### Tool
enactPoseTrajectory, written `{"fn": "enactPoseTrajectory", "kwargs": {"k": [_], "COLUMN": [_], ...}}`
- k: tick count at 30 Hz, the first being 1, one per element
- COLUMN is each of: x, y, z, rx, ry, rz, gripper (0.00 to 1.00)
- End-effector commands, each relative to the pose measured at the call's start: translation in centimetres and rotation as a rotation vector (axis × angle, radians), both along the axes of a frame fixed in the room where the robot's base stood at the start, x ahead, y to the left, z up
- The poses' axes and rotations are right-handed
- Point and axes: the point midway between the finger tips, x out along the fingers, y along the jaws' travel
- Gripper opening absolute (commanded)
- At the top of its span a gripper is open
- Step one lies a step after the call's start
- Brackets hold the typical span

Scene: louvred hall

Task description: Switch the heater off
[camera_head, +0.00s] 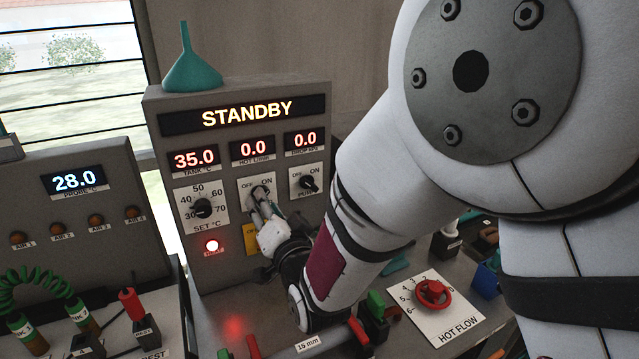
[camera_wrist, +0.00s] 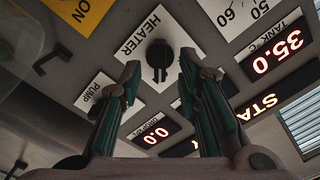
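The heater switch is a black rotary knob (camera_wrist: 160,57) on a white plate marked HEATER, shown upside down in the wrist view. In the head view its plate (camera_head: 245,184) reads OFF and ON, and the knob is largely hidden by my fingers. My gripper (camera_head: 259,197) is in front of this plate. In the wrist view my gripper (camera_wrist: 160,68) has its two green-grey fingers apart, one on each side of the knob. I cannot tell whether they touch it. The red lamp (camera_head: 212,246) below the temperature dial is lit.
The pump switch (camera_head: 309,183) is close to the right of the heater switch, and the SET dial (camera_head: 204,208) is to its left. The display (camera_head: 246,113) reads STANDBY. A teal funnel (camera_head: 193,66) stands on the panel. A red HOT FLOW valve (camera_head: 432,292) is on the bench.

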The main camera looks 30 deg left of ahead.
Motion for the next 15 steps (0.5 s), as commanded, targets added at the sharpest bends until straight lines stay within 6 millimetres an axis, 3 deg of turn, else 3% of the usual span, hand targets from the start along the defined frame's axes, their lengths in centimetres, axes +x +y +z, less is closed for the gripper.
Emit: {"fn": "enactPoseTrajectory", "kwargs": {"k": [6, 15], "x": [1.7, 2.1], "y": [2.0, 2.5], "z": [0.0, -0.1], "rx": [-0.001, 0.001], "ry": [-0.001, 0.0], "rz": [0.0, -0.001], "gripper": [0.31, 0.31]}}
